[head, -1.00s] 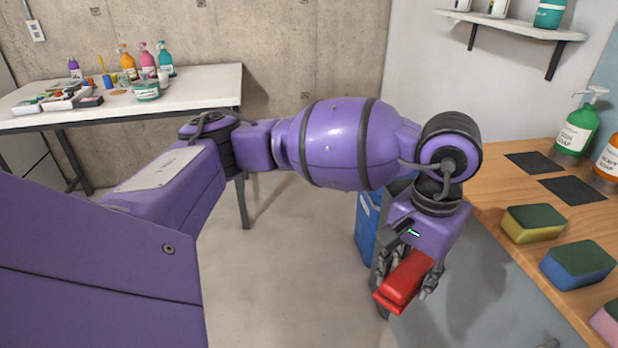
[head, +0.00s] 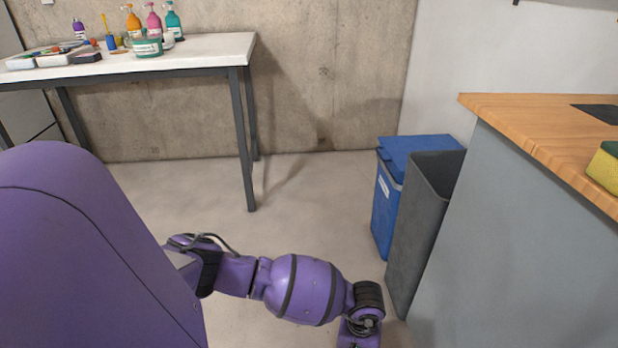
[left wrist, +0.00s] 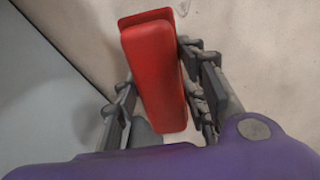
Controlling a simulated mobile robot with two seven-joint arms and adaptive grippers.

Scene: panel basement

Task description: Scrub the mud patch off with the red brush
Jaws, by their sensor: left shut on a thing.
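The red brush (left wrist: 154,75) is in the left wrist view, held lengthwise between the fingers of my left gripper (left wrist: 160,95). The gripper is shut on it. Its bristles cannot be made out from this angle. Behind the brush in that view lie pale floor and a grey panel surface. In the head view my left arm reaches down to the bottom edge, and its gripper and the brush are out of frame. No mud patch can be made out in either view. My right gripper is not in view.
A wooden-topped counter (head: 540,130) with a grey side stands at the right, a yellow-green sponge (head: 604,168) on it. A grey bin (head: 420,220) and a blue lidded bin (head: 383,205) stand beside it. A white table (head: 200,52) with bottles is at the back left. Floor between is clear.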

